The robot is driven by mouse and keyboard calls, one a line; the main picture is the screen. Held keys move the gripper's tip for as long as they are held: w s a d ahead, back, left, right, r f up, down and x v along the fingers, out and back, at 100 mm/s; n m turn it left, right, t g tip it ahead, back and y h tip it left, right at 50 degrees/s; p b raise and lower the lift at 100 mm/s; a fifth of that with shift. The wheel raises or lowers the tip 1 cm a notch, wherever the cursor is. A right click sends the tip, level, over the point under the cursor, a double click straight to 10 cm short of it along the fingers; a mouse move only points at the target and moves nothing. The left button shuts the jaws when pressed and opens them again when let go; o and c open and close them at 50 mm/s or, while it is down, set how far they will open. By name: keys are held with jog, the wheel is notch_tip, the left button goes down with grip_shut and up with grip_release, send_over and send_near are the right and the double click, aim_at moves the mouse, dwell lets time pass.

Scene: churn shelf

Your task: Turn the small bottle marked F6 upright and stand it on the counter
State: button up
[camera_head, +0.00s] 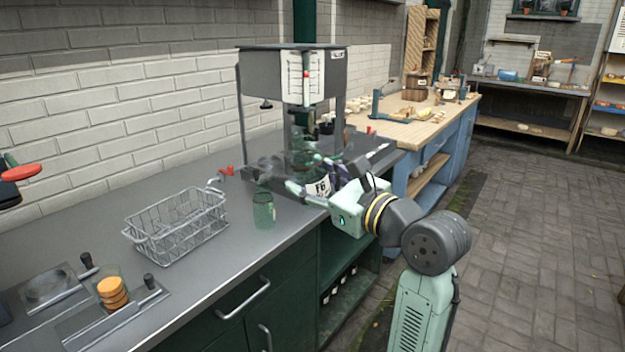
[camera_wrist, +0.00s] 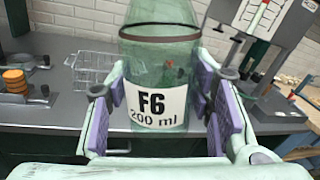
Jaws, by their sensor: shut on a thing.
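My gripper (camera_head: 312,188) is above the counter (camera_head: 215,263), in front of the grey machine. In the wrist view my gripper (camera_wrist: 162,95) has its purple pads on both sides of a clear green bottle (camera_wrist: 158,70) and is shut on it. The bottle's white label reads F6, 200 ml, and the lettering is right way up. The bottle looks about upright, with a dark ring near its top; its upper end is cut off by the frame.
A wire basket (camera_head: 177,228) and a green glass vessel (camera_head: 263,211) stand on the counter to the left. The grey machine (camera_head: 292,75) rises behind my gripper. Orange discs (camera_head: 112,291) sit at the near left. Bare counter lies between the basket and the front edge.

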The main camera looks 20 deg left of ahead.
jog(key=m, duration=0.2)
jog(key=shift+m, duration=0.4)
